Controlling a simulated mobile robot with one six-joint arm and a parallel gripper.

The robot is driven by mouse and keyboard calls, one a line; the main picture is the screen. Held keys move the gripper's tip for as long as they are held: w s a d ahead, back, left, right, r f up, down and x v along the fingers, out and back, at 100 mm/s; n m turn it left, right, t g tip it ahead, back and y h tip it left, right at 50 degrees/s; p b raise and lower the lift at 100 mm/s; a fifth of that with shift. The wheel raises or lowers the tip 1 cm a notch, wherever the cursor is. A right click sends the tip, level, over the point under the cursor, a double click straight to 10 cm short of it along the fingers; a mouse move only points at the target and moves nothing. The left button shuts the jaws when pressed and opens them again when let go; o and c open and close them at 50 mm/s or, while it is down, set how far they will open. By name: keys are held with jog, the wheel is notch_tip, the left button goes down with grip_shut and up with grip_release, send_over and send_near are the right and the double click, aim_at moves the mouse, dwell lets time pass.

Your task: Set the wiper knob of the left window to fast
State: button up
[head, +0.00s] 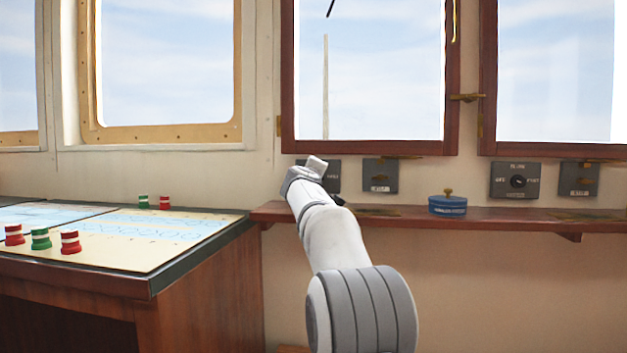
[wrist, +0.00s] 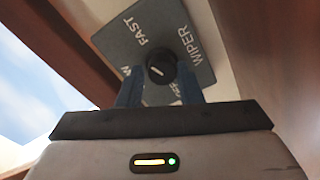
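The left window (head: 370,148) has a dark wooden frame, with a grey wiper panel below it (head: 335,170) partly hidden behind my arm in the head view. In the wrist view the panel (wrist: 205,72) carries the labels FAST and WIPER, with other labels partly covered. Its round black knob (wrist: 160,68) has a pale mark, whose setting I cannot tell. My gripper (wrist: 159,82) is open, with one blue finger on each side of the knob in the picture. Contact is not clear. In the head view my gripper (head: 316,164) is in front of the panel, hiding its knob.
A second wiper panel (head: 517,181) sits under the right window. Smaller grey panels (head: 380,176) are beside each. A wooden shelf (head: 490,222) runs below, holding a blue round box (head: 447,205). A chart table (head: 130,262) with red and green pieces stands at left.

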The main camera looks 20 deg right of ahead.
jog(key=o, duration=0.3)
jog(key=shift+f, duration=0.15)
jog(key=shift+o, duration=0.2)
jog(key=shift+v, duration=3.9)
jog(key=s+a+m+g+y+p, duration=0.2)
jog(key=s+a+p, duration=0.4)
jog(key=s+p, duration=0.7)
jog(key=s+a+r+m+g+y+p, duration=0.1)
jog(key=s+a+g+y+p, duration=0.3)
jog(key=s+p, duration=1)
jog(key=s+a+r+m+g+y+p, duration=0.1)
jog(key=s+a+m+g+y+p, duration=0.2)
jog(key=s+p, duration=1)
jog(key=a+g, duration=0.3)
jog(key=a, duration=0.2)
jog(key=shift+s+a+p, duration=0.25)
jog(key=shift+s+p, duration=0.05)
jog(key=shift+s, duration=0.05)
